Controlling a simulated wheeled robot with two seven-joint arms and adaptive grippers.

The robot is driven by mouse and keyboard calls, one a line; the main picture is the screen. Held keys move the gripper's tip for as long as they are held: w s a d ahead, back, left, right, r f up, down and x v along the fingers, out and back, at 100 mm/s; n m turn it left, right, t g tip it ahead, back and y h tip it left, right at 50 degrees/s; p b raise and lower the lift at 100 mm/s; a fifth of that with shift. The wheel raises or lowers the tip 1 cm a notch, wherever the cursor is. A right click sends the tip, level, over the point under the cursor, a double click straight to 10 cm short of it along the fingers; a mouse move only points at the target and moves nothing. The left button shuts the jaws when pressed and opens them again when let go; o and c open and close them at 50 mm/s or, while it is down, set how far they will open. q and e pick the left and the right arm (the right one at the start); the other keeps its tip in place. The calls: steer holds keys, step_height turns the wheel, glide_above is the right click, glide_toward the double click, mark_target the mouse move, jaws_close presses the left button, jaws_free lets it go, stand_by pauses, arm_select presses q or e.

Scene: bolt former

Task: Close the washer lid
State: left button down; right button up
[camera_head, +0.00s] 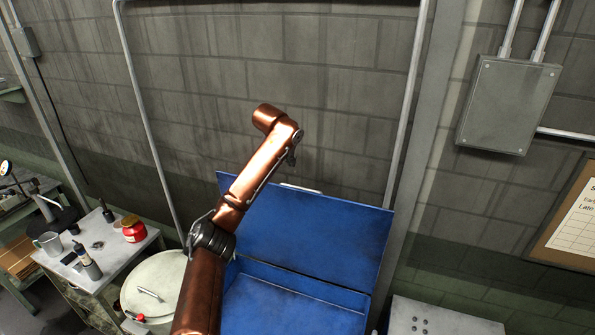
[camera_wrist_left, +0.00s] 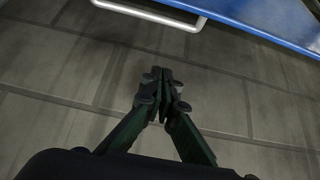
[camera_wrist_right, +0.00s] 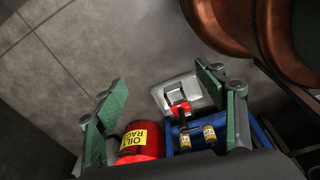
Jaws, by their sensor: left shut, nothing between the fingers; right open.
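The blue washer (camera_head: 290,302) stands against the wall with its lid (camera_head: 310,238) raised, tilted back. A pale handle (camera_head: 301,188) sits at the lid's top edge. In the left wrist view the handle (camera_wrist_left: 160,14) and the blue lid edge (camera_wrist_left: 262,30) show at the top. My left gripper (camera_head: 292,157) is above the lid's top edge, partly hidden by my arm. In the left wrist view it (camera_wrist_left: 163,74) is shut and empty, apart from the handle, with the wall behind. My right gripper (camera_wrist_right: 162,95) is open and empty, and outside the head view.
A round pale drum (camera_head: 152,288) stands left of the washer, beside a bench (camera_head: 120,255) with a red can and mug. A grey cabinet (camera_head: 440,318) stands right. The right wrist view shows a red oily-rags can (camera_wrist_right: 140,142) and a blue crate (camera_wrist_right: 262,138) with bottles.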

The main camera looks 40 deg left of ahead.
arm_select(q)
step_height(320, 180, down, 9)
steer(key=w+p, duration=0.1)
steer(key=p, duration=0.4)
steer(key=shift+a, duration=0.2)
arm_select(e)
steer(key=s+r, duration=0.3)
steer(key=r, duration=0.2)
steer(key=shift+r, duration=0.25)
steer(key=shift+w, duration=0.1)
